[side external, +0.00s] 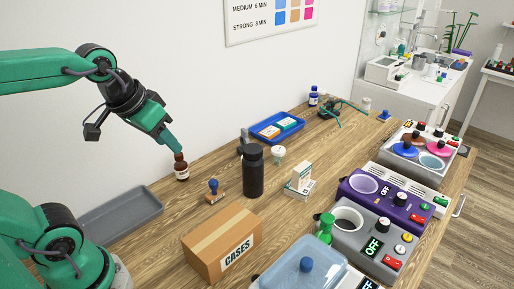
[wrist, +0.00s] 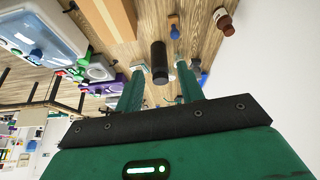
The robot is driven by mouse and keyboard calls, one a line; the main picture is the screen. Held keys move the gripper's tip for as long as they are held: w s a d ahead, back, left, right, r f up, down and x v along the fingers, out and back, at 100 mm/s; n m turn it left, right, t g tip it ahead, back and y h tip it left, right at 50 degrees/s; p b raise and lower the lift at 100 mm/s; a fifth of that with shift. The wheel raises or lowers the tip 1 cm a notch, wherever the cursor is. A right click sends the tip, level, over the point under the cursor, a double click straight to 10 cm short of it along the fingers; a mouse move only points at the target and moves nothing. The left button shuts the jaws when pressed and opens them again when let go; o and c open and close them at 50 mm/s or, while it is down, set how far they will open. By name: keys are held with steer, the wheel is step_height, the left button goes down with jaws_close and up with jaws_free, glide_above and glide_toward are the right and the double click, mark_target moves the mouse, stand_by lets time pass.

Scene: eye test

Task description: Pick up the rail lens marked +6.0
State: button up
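I cannot make out a rail lens or a +6.0 marking in either view. My gripper (side external: 175,146) hangs over the back left of the wooden table in the side view. Its tip overlaps the top of a brown bottle (side external: 182,172) there. In the wrist view the two green fingers of my gripper (wrist: 159,72) stand apart with nothing held between them. That view shows the brown bottle (wrist: 225,24) off to the upper right, apart from the fingers. A black bottle (wrist: 159,58) shows beyond the gap between the fingers.
On the table (side external: 150,235) stand a CASES carton (side external: 208,250), the black bottle (side external: 253,175), a blue-handled stamp (side external: 213,187), a white box (side external: 300,178) and a blue tray (side external: 262,130). A grey tray (side external: 122,212) is empty. Heaters (side external: 375,248) line the right edge.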

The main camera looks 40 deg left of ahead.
steer(key=w+a+r+n+g, duration=0.1)
steer(key=w+r+n, duration=0.1)
steer(key=w, duration=0.4)
steer(key=w+a+r+n, duration=0.1)
steer(key=w+a+n, duration=0.1)
steer(key=w, duration=0.4)
steer(key=n+g, duration=0.4)
steer(key=n, duration=0.6)
glide_above(244, 136)
steer(key=w, duration=0.1)
step_height(244, 136, down, 18)
steer(key=shift+a+f, duration=0.1)
steer(key=shift+f, duration=0.05)
steer(key=shift+w+a+f, duration=0.15)
steer(key=shift+f, duration=0.35)
steer(key=shift+s+a+f, duration=0.1)
steer(key=shift+f, duration=1.85)
steer(key=shift+s+f, duration=0.1)
steer(key=shift+f, duration=1.85)
jaws_close()
